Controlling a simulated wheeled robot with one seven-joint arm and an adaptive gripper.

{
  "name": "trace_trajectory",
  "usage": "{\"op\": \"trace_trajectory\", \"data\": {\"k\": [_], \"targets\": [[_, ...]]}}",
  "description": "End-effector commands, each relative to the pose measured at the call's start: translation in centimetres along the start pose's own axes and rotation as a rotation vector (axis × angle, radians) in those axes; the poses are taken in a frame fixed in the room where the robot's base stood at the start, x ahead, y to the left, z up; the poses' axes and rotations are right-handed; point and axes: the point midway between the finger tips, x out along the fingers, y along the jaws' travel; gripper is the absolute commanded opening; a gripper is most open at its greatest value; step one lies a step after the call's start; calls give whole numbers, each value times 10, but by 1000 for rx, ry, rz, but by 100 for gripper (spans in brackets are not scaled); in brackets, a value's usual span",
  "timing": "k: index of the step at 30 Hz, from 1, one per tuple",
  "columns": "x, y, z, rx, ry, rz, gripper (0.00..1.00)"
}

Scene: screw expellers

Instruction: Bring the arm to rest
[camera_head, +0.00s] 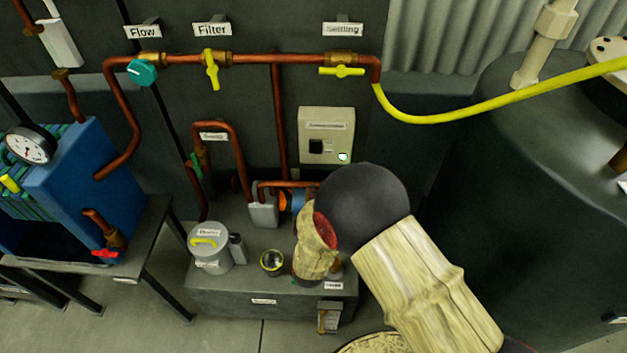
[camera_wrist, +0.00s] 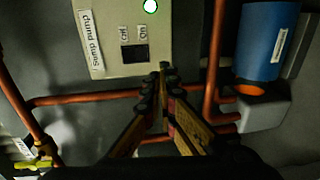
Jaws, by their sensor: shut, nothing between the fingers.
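My gripper (camera_wrist: 163,78) shows in the wrist view with its two fingers brought together at the tips and nothing between them. It points at the sump pump switch box (camera_wrist: 125,32), just below the box's dark rocker switch. The box carries a lit green lamp. In the head view my arm reaches in from the lower right, and its dark round joint and pale sleeves hide the gripper. The switch box (camera_head: 326,133) is on the dark panel just above the arm, with its green lamp lit.
A copper pipe (camera_head: 240,59) with a teal handle and yellow valve handles runs along the panel. A blue pump (camera_wrist: 267,45) is right of the gripper. A grey canister (camera_head: 209,250) stands on the bench at left. A yellow hose (camera_head: 440,119) leads to a dark tank (camera_head: 520,200) at right.

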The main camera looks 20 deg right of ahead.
Motion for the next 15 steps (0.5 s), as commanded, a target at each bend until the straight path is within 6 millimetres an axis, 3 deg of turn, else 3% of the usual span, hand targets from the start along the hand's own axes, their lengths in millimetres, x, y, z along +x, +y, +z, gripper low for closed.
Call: {"op": "trace_trajectory", "data": {"k": [15], "targets": [[-6, -2, 0, -1, -1, 0, 0]]}}
